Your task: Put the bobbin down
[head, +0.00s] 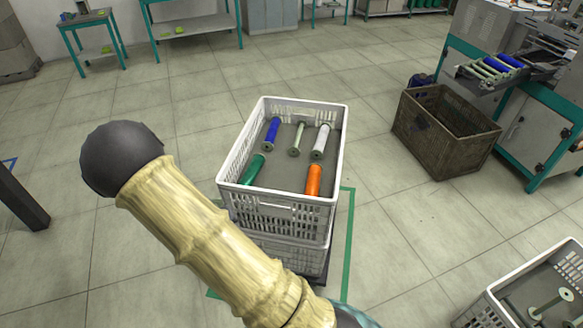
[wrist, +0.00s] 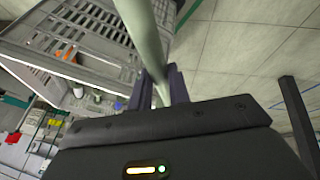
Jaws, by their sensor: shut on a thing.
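In the wrist view my gripper (wrist: 162,86) is shut on a pale grey-green bobbin (wrist: 140,35). The bobbin's bare shaft runs up between the dark fingers and out of the top of the picture, so its far end is hidden. My gripper and the held bobbin do not show in the head view. A white crate (head: 226,182) stands in the middle of the head view, on another crate. In it lie a blue bobbin (head: 272,133), a bare bobbin (head: 298,138), a white bobbin (head: 321,142), a green bobbin (head: 252,169) and an orange bobbin (head: 314,181).
A brown crate (head: 437,150) stands on the floor to the right, next to a teal-framed machine (head: 500,65). Another white crate (head: 497,312) with bare bobbins is at the bottom right. My arm covers the lower left. Floor between the crates is clear.

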